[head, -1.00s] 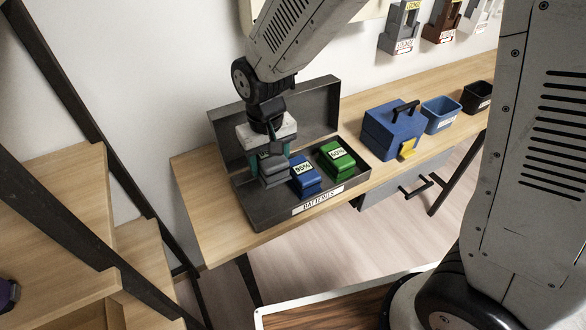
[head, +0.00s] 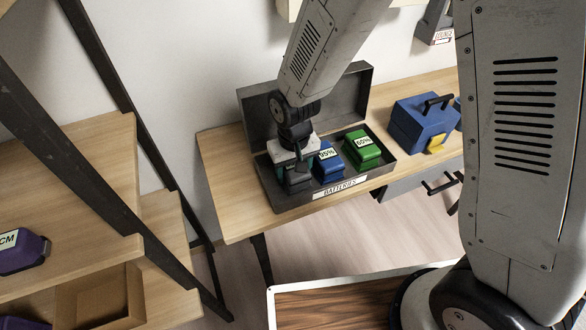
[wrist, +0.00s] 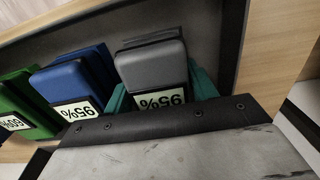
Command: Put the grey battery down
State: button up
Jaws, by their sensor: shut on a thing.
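The grey battery (head: 297,182) is in the left part of the dark battery case (head: 287,204), left of the blue battery (head: 330,166). In the wrist view the grey battery (wrist: 152,66) shows a "95%" label and lies between the teal fingers of my gripper (wrist: 160,92). My gripper (head: 291,168) is shut on it from above. The battery appears low in the case, but I cannot tell whether its underside touches the floor. My gripper's body hides part of it in the head view.
The green battery (head: 362,150) stands right of the blue one. The case's open lid (head: 350,88) rises behind. A blue toolbox (head: 420,122) stands to the right on the bench (head: 236,212). Shelves with a purple object (head: 22,254) are at the left.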

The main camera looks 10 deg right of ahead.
jog(key=o, duration=1.4)
jog(key=shift+o, duration=0.2)
notch_tip(320, 180, up, 12)
jog(key=shift+f, duration=0.25)
jog(key=shift+r, duration=0.3)
jog(key=s+d+r+m, duration=0.2)
jog(key=s+d+r, duration=0.5)
jog(key=d+r, duration=0.55)
jog(key=s+d+r, duration=0.1)
jog(key=s+d, duration=0.3)
jog(key=s, duration=0.2)
jog(key=s+d+r+m+t, duration=0.1)
jog(key=s+d+r, duration=0.1)
jog(key=s+d, duration=0.2)
jog(key=shift+s, duration=1.35)
